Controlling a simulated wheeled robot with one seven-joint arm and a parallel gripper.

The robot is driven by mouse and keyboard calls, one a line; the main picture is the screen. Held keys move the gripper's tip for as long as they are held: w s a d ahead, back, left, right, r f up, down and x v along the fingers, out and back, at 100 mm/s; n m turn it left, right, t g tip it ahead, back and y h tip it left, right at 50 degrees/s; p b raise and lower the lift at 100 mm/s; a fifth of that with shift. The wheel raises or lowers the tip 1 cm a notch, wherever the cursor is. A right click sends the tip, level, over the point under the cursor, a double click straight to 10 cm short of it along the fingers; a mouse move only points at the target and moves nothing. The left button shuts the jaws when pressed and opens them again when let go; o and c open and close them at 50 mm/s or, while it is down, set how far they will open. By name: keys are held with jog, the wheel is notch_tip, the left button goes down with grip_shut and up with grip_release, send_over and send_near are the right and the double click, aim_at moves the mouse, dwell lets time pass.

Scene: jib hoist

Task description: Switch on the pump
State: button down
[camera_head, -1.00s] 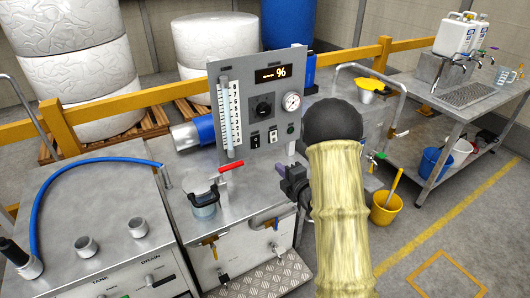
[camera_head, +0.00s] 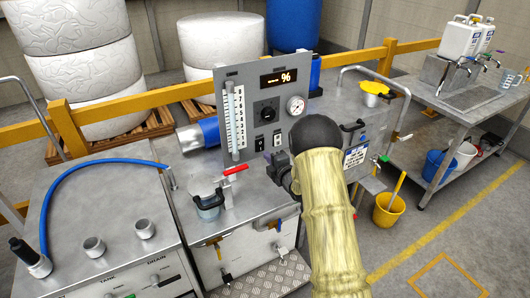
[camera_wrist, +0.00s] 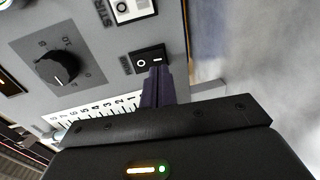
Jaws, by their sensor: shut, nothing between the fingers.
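The grey control panel (camera_head: 236,78) stands upright on the steel bench. It carries a black rocker switch (camera_head: 259,144), on the left of two. Which side is pressed cannot be told. My gripper (camera_wrist: 158,70) is shut and empty. Its fingertips overlap the switch's bar-marked end in the wrist view; whether they touch it cannot be told. The head view shows only the gripper's dark body beside the panel, with the fingertips unclear.
The STIR switch (camera_wrist: 132,8) sits beside this one. A black dial (camera_head: 266,113), a gauge (camera_head: 296,105) and a scaled tube (camera_head: 235,118) are on the panel. A red-handled valve (camera_head: 236,170) and clear jar (camera_head: 208,206) stand in front, left of my arm.

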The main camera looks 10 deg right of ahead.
aim_at(260, 150)
jog(key=shift+p+x, duration=0.3)
jog(key=shift+x, duration=1.3)
jog(key=shift+a+f, duration=0.1)
